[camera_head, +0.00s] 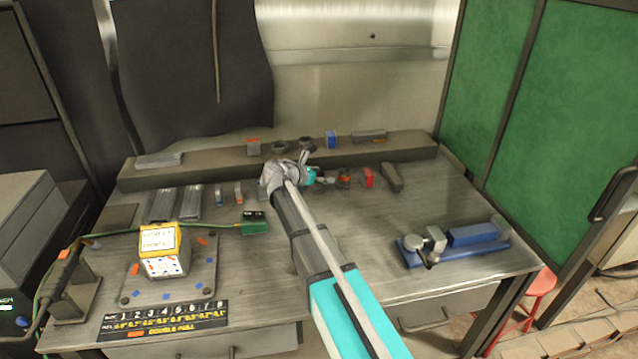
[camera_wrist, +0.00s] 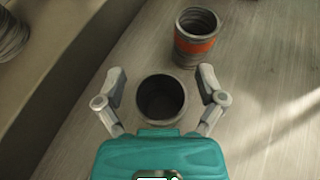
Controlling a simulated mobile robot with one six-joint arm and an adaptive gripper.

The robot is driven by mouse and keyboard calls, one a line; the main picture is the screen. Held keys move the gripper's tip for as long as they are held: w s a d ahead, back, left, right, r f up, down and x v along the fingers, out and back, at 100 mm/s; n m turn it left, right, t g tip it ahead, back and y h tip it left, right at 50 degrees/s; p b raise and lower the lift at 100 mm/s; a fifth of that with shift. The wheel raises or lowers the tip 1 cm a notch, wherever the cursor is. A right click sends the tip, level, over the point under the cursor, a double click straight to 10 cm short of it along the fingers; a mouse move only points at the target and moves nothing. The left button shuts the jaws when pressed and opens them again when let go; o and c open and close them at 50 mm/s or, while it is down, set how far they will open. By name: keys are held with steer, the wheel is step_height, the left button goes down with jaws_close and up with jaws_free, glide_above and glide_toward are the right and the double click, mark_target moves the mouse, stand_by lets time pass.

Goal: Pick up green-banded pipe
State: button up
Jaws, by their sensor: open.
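An upright grey pipe (camera_wrist: 161,99) with a dark open top stands between the fingers of my gripper (camera_wrist: 162,90) in the wrist view. The fingers are open on either side of it, with a gap on each side. No band shows on this pipe from above, so I cannot tell its colour. An orange-banded pipe (camera_wrist: 196,46) stands just beyond it, to the upper right. In the head view my gripper (camera_head: 312,176) is low over the bench, left of the orange-banded pipe (camera_head: 344,179). The pipe between the fingers is hard to make out there.
A raised ledge (camera_head: 220,168) with several small parts runs behind the gripper. A blue clamp-like device (camera_head: 455,243) sits at the right front. A yellow-topped box (camera_head: 160,250) stands on the left.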

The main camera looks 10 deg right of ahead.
jaws_close()
stand_by(0.3)
steer(key=shift+r, duration=0.2)
step_height(320, 180, up, 3)
steer(key=p, duration=0.3)
steer(key=shift+f, duration=0.1)
steer(key=s+a+r+p, duration=0.2)
steer(key=s+r+p, duration=0.3)
steer(key=s, duration=0.1)
steer(key=s+a+r+p, duration=0.2)
steer(key=s+r+p, duration=0.2)
steer(key=s, duration=0.3)
steer(key=shift+a+r+p, duration=0.35)
steer(key=shift+r+p, duration=0.05)
steer(key=shift+p, duration=0.1)
